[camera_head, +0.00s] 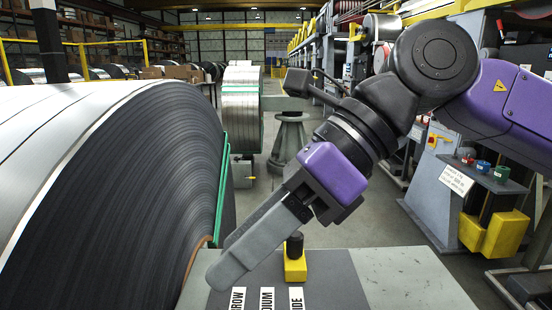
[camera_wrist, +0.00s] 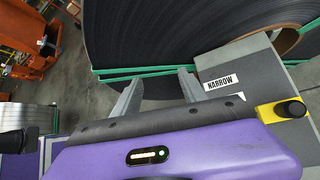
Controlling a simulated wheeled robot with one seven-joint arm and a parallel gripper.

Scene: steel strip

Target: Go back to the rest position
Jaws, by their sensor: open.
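My gripper (camera_head: 236,266) reaches down and left from the purple wrist, over the left part of a grey table. In the wrist view my gripper (camera_wrist: 158,88) shows two grey fingers spread apart with nothing between them. Their tips are near the green band and dark face of a large steel coil (camera_head: 130,200); I cannot tell whether they touch it. The coil also shows in the wrist view (camera_wrist: 160,35). In the head view one finger hides most of the other. No marked rest position is visible.
The grey table (camera_head: 400,275) carries labels, one reading NARROW (camera_wrist: 221,83), and a yellow block with a black knob (camera_head: 295,266). More coils (camera_head: 241,105) stand behind. Machinery with a control box (camera_head: 485,175) lines the right. An open aisle runs down the middle.

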